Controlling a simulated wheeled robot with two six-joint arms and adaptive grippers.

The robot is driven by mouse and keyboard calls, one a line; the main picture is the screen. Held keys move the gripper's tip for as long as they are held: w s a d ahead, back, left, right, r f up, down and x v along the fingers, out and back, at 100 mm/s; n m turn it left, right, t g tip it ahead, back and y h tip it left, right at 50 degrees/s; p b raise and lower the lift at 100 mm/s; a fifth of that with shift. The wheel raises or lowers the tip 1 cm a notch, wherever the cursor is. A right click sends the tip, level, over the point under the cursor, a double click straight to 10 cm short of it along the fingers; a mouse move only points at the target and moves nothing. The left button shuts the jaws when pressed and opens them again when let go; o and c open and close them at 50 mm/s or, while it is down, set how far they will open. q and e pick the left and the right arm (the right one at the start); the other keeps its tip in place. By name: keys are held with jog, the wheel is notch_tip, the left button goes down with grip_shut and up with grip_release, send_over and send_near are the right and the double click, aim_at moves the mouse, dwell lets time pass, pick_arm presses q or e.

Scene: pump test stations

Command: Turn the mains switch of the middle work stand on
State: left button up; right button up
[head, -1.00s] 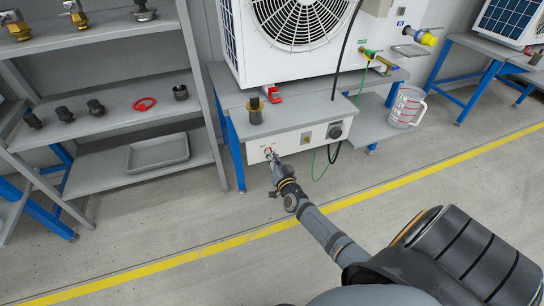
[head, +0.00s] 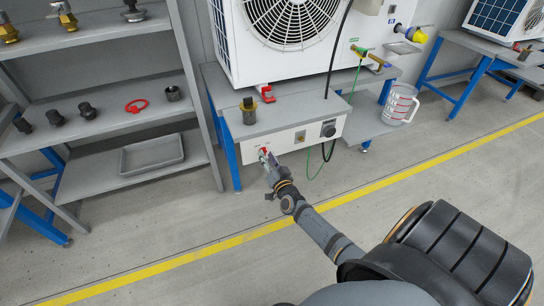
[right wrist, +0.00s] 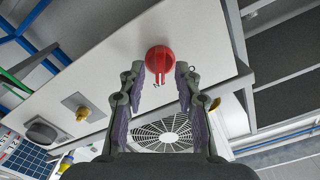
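The mains switch is a red rotary knob (right wrist: 159,60) on the white front panel (head: 290,142) of the middle work stand. In the head view the knob (head: 264,151) is small and partly covered by my gripper. My right gripper (head: 266,158) is at the left end of this panel. In the right wrist view my right gripper (right wrist: 159,70) is open, with the red knob between and just beyond its fingertips. A gap shows between the fingers and I cannot tell whether either touches the knob. My left gripper is not in view.
The panel also carries a small square fitting (head: 300,136) and a dark round socket (head: 328,129). A fan unit (head: 280,45) is behind. A shelf rack (head: 100,125) is at left, a measuring jug (head: 399,104) at right.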

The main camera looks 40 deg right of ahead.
jog(key=v, duration=1.1)
